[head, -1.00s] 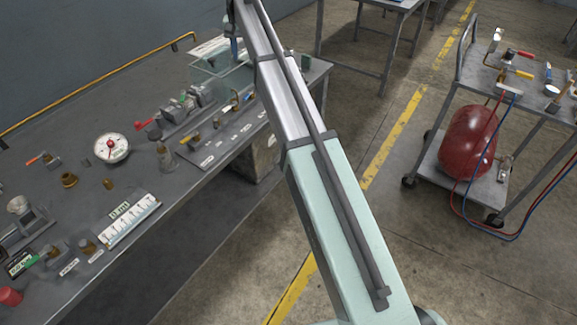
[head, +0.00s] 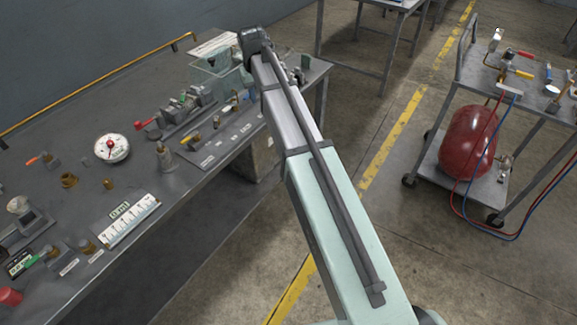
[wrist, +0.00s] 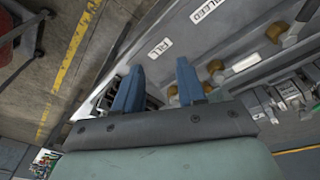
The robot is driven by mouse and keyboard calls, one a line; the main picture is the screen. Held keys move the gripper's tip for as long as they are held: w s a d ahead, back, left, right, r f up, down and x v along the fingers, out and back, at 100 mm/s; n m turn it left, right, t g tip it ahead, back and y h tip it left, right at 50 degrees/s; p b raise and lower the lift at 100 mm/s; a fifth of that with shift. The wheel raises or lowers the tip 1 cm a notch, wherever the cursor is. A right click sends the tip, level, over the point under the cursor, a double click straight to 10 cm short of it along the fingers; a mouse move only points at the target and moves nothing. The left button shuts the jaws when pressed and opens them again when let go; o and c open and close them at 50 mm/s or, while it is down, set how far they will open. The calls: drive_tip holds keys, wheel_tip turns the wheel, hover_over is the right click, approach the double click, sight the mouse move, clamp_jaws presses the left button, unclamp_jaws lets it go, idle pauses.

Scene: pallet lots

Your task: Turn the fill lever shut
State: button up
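A white label reading FILL (wrist: 160,48) lies on the grey valve panel (wrist: 228,45) just beyond the fingertips. Brass valve parts (wrist: 215,66) sit right of the right finger. I cannot make out the fill lever itself; the fingers or palm may hide it. My gripper's fingers cannot be made out there.
A label reading BLEED (wrist: 207,10) and another brass valve (wrist: 276,32) are farther along the panel. The bench (head: 155,232) also holds a dial gauge (head: 112,148) and a red-handled valve (head: 146,124). A cart with a red tank (head: 467,143) stands on the right.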

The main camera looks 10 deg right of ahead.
drive_tip(key=s+d+f+g, duration=0.1)
drive_tip(key=s+d+f, duration=0.2)
drive_tip(key=s+f, duration=0.4)
drive_tip(key=s+d+f+g, duration=0.2)
drive_tip(key=s+f, duration=0.4)
drive_tip(key=f, duration=0.7)
drive_tip(key=shift+s+d+f+m+h, duration=0.3)
drive_tip(key=shift+s+d+f+h, duration=0.1)
drive_tip(key=shift+d, duration=0.45)
drive_tip(key=w+d+r+m+t, duration=0.1)
drive_tip(key=w+d+r+m, duration=0.25)
drive_tip(key=w+r, duration=0.45)
drive_tip(key=w+d+r+m+t, duration=0.15)
drive_tip(key=w+r+m, duration=0.4)
drive_tip(key=w, duration=0.55)
wheel_tip(320, 180, up, 18)
drive_tip(key=n+g+y, duration=0.1)
hover_over(246, 96)
wheel_tip(246, 96, down, 13)
drive_tip(key=shift+w+f, duration=0.1)
drive_tip(key=shift+f, duration=0.1)
clamp_jaws()
